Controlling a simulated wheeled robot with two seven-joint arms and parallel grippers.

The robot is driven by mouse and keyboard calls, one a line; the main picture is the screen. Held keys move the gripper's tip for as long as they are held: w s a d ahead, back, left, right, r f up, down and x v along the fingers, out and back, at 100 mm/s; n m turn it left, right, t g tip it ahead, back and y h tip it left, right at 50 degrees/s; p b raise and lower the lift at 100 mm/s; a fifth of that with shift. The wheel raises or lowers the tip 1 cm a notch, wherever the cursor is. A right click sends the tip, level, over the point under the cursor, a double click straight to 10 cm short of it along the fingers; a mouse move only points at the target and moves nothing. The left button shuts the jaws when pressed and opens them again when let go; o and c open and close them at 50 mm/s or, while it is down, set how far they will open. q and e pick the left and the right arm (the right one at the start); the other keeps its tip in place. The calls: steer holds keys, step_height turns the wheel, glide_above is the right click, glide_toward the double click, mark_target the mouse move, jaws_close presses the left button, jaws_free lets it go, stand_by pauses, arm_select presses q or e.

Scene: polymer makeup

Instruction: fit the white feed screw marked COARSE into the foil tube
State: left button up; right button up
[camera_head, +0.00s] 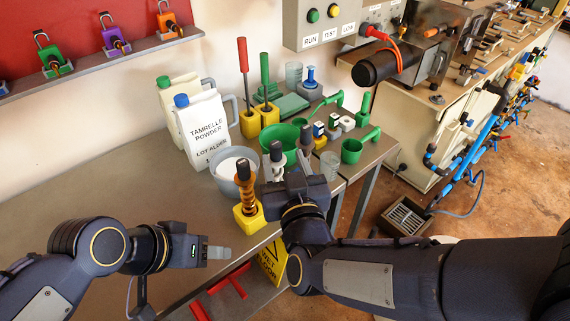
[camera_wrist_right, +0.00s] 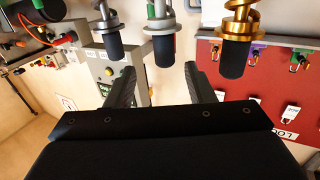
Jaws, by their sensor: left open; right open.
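Three feed screws with black handles stand near my right gripper. The brass-coloured one (camera_head: 246,190) is in a yellow holder, and it shows at the right in the right wrist view (camera_wrist_right: 240,22). A white one (camera_head: 277,171) stands just behind it, likely the middle screw (camera_wrist_right: 160,25) in the right wrist view. The third (camera_head: 305,142) is further back. No COARSE mark is legible. My right gripper (camera_wrist_right: 158,75) is open and empty, its fingers either side of the middle handle's line. My left gripper (camera_head: 222,253) is open and empty over the table's front edge. I cannot pick out the foil tube.
Powder jugs (camera_head: 205,130), a grey bowl (camera_head: 222,176) and a green bowl (camera_head: 279,139) crowd the table behind the screws. A machine with a dark cylinder (camera_head: 375,69) stands at the back right. The table's left part (camera_head: 90,190) is clear.

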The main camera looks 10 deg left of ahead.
mark_target(274, 142)
steer(key=shift+x, duration=0.85)
steer(key=x, duration=0.3)
steer(key=p+x, duration=0.1)
steer(key=x, duration=0.1)
steer(key=shift+w+a+f, duration=0.15)
steer(key=shift+w+a, duration=0.05)
steer(key=shift+a, duration=0.3)
jaws_close()
